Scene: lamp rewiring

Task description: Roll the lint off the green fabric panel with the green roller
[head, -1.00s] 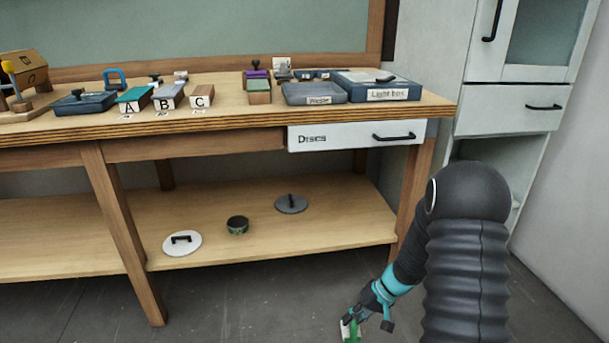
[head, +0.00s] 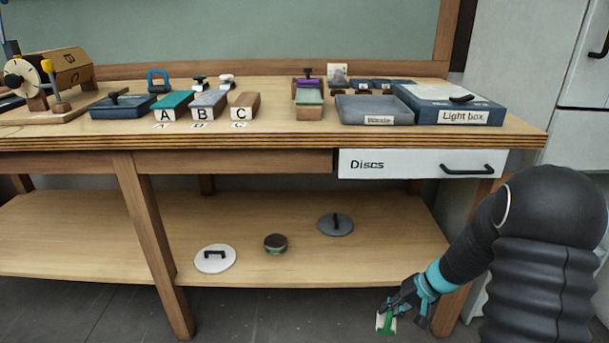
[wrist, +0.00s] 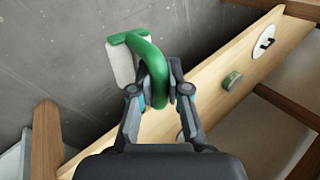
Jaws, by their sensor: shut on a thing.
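My gripper (head: 402,304) hangs low in front of the bench's lower shelf, at the right. It is shut on the green roller (head: 386,322). In the wrist view the roller's green handle (wrist: 152,68) is between the fingers of my gripper (wrist: 158,92), and its pale roller part (wrist: 122,64) is on the left, clear of the bench. A green-topped block (head: 309,97) stands on the bench top, and a teal block (head: 173,104) stands behind label A. I cannot tell whether either is the green fabric panel.
The bench top (head: 270,128) also holds a grey tray (head: 374,116), a light box (head: 450,92) and blocks B and C. The shut Discs drawer (head: 400,163) is below. A white lid (head: 215,259), a dark round tin (head: 275,244) and a grey lid (head: 335,224) lie on the shelf.

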